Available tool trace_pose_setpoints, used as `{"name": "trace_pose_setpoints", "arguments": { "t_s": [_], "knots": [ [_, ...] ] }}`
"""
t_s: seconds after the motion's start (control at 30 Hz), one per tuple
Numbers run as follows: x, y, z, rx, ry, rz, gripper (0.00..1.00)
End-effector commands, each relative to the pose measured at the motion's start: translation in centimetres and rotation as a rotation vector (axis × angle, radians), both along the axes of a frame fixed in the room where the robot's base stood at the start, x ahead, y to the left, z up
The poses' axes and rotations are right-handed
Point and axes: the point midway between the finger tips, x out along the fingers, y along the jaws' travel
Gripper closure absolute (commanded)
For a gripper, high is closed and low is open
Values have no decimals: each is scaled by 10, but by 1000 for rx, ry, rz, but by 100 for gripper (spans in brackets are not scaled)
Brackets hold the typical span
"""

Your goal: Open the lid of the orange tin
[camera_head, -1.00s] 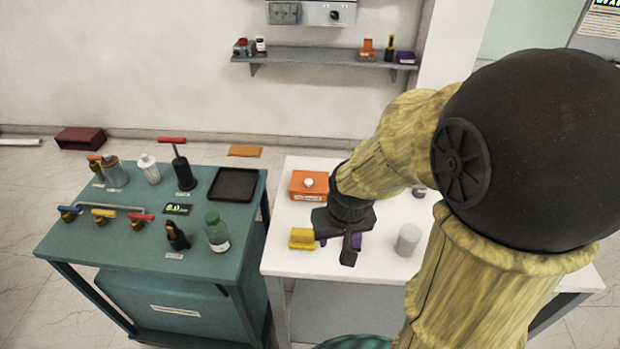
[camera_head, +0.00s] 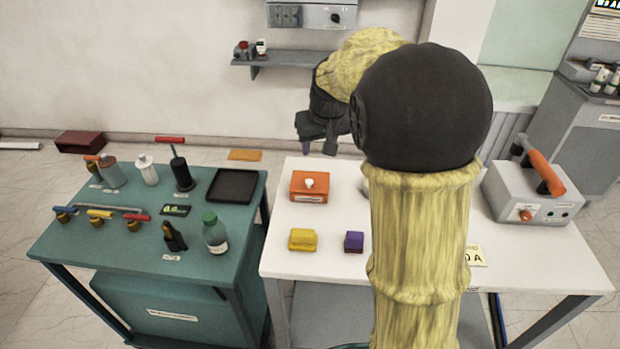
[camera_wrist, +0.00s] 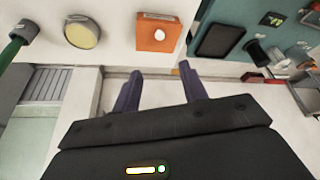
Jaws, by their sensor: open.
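The orange tin (camera_head: 309,189) sits near the back left of the white table, with a white knob (camera_head: 309,183) on top of its lid. The lid looks closed. My gripper (camera_head: 318,148) is raised above and behind the table's back edge, apart from the tin. In the wrist view my gripper (camera_wrist: 160,75) shows two fingers spread with nothing between them. The tin (camera_wrist: 158,36) is beyond the fingertips there, near the top of the picture.
A yellow block (camera_head: 303,240) and a purple block (camera_head: 354,242) stand in front of the tin. A grey device with an orange handle (camera_head: 530,195) stands at the right. The teal cart (camera_head: 110,235) with several tools is at the left. My arm hides the table's middle.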

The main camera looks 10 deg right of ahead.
Motion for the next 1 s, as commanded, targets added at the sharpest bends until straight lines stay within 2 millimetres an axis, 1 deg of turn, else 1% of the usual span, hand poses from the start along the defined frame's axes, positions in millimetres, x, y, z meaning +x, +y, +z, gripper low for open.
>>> {"name": "trace_pose_setpoints", "arguments": {
  "t_s": [0.13,0.27,1.0],
  "knots": [
    [3,0,-8,0,3,0,57],
    [9,1,-23,0,4,0,57],
    [58,4,-141,1,3,-2,57]
  ]
}}
